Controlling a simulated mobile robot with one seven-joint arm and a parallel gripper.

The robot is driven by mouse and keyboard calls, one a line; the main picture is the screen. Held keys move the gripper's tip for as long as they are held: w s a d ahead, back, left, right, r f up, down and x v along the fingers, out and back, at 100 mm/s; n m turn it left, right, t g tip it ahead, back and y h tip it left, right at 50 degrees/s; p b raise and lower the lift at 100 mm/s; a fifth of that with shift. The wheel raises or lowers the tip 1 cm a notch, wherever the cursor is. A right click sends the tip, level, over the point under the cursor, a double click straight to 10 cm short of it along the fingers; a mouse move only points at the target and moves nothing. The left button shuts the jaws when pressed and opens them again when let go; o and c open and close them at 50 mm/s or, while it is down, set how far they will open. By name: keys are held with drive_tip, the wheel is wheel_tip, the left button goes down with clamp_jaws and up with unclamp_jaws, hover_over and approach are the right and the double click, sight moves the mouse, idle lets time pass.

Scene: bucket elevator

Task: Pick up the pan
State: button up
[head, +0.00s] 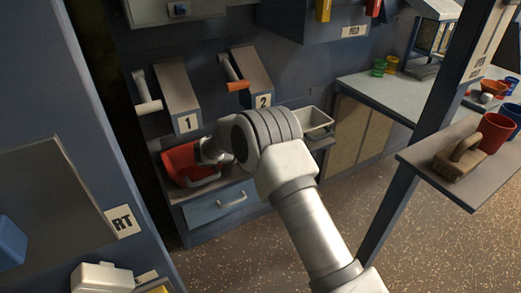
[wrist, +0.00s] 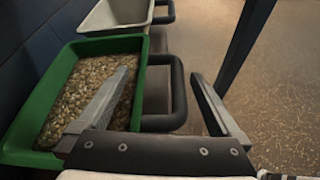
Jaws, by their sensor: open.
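A pan-like bin filled with brown pebbly grains shows green in the wrist view (wrist: 22,136). It has a dark loop handle (wrist: 181,88) on its right side. In the head view, a red bin (head: 178,158) with a grey handle (head: 203,182) stands below lever box 1, so the colours differ between views. My gripper (wrist: 158,82) is open and empty, its fingers spread around the handle's area; contact cannot be told. In the head view my wrist hides most of my gripper (head: 208,152). A second, whitish pan (head: 314,120) with its own handle stands farther right, also in the wrist view (wrist: 118,12).
Lever boxes 1 (head: 180,90) and 2 (head: 250,68) stand above the bins. A drawer cabinet (head: 215,205) is below. A blue post (head: 420,120) and a shelf with a brush (head: 460,160) and red cup (head: 492,133) stand right. The speckled floor is clear.

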drive_tip(key=shift+w+d, duration=0.1)
drive_tip(key=shift+c, duration=0.2)
clamp_jaws()
drive_tip(key=shift+r, duration=0.1)
idle(0.4)
